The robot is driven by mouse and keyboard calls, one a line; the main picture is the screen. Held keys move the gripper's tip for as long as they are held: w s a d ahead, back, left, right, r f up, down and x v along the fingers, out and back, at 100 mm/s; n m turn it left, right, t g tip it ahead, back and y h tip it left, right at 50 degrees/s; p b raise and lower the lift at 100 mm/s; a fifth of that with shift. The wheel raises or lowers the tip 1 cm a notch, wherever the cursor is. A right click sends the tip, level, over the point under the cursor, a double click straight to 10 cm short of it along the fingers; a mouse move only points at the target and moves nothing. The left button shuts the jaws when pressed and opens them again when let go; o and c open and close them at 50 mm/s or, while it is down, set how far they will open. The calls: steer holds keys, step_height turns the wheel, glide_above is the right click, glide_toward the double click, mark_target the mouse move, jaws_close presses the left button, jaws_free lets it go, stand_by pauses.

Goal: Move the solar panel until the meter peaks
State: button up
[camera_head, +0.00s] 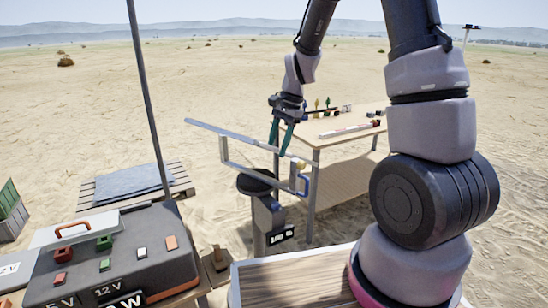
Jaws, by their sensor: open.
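The solar panel (220,133) shows nearly edge-on as a thin grey-blue slab, sloping down to the right. A U-shaped metal frame (258,177) hangs beneath it, above a round black mount on a post (258,186). My gripper (279,152) has teal fingers, open, pointing down at the right half of the panel. The fingers overlap the panel's edge in the picture; I cannot tell if they touch it. A small meter display (283,236) with white characters sits low on the post; its reading is too small to be sure of.
A wooden table (335,137) with small items and a red-and-white bar stands behind the panel. At left front is a grey case (165,275) marked 12 V with colored blocks. A pallet (172,172) with a grey sheet and a thin pole (150,95) are at left. Open sand lies beyond.

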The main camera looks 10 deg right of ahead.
steer(key=v, duration=0.5)
steer(key=shift+d+r, duration=0.1)
steer(key=shift+r, duration=0.3)
steer(key=s+d+r+n+t, duration=0.3)
steer(key=s+r, duration=0.6)
steer(key=s+d+r+n+t+h, duration=0.1)
steer(key=s+d+r+n+t, duration=0.2)
steer(key=s+r, duration=0.6)
steer(key=shift+s+d+r+n+t, duration=0.25)
steer(key=shift+s+d+n+t, duration=0.2)
steer(key=shift+s+t, duration=0.2)
stand_by(1.6)
